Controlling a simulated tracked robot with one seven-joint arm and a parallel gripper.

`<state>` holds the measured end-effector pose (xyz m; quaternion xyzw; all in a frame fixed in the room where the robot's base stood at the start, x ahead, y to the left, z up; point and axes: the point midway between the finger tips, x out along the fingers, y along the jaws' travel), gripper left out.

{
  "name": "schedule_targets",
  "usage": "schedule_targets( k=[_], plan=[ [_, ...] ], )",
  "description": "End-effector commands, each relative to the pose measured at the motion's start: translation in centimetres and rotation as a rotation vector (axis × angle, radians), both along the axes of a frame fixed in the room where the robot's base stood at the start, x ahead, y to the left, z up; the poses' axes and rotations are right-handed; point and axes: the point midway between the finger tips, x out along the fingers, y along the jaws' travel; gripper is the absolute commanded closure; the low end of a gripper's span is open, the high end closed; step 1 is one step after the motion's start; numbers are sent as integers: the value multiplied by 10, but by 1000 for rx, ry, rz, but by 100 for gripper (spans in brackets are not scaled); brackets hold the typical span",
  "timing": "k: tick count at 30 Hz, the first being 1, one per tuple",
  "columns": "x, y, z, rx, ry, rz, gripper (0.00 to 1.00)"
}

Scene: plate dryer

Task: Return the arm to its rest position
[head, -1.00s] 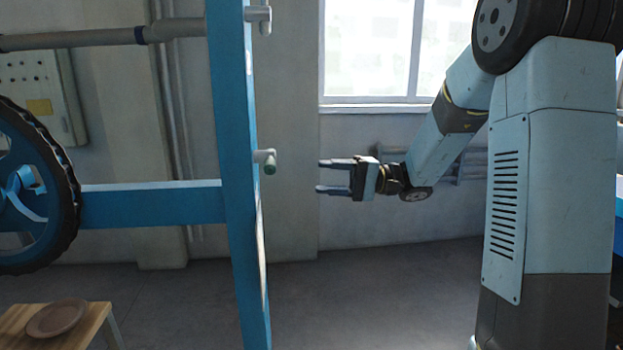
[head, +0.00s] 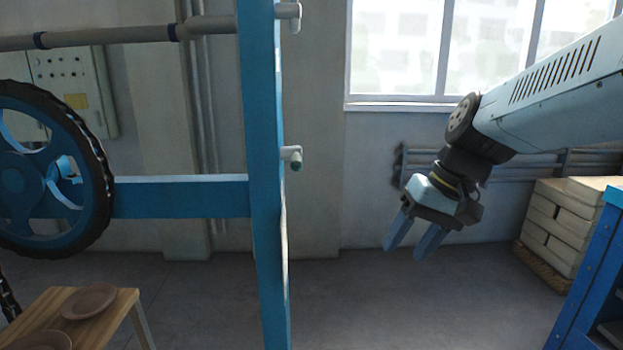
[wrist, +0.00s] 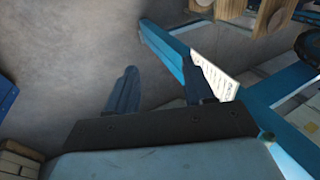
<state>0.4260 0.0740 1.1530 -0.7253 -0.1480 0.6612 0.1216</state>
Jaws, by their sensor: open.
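My gripper (head: 412,238) is in the right half of the head view, its two blue-grey fingers apart and pointing down and a little left. Nothing is between the fingers. It hangs in free air to the right of the blue upright post (head: 264,200). My arm (head: 545,100) comes in from the right edge. In the wrist view, the gripper (wrist: 165,90) shows its spread fingers over grey floor, the right finger close in the picture to the blue frame (wrist: 168,45).
A blue toothed wheel (head: 60,210) is at left. A wooden stool (head: 112,315) holds brown plates (head: 88,301). Stacked pale bricks (head: 555,225) and a blue rack (head: 585,280) stand at right. The floor (head: 370,310) between post and rack is clear.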

Motion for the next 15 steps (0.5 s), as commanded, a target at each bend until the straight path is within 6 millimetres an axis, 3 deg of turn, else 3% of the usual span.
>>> schedule_targets(
  k=[9, 15],
  plan=[
    [-28, -53, 13, -273, -268, -92, 48],
    [-34, -70, 21, -352, -374, -124, 48]
  ],
)
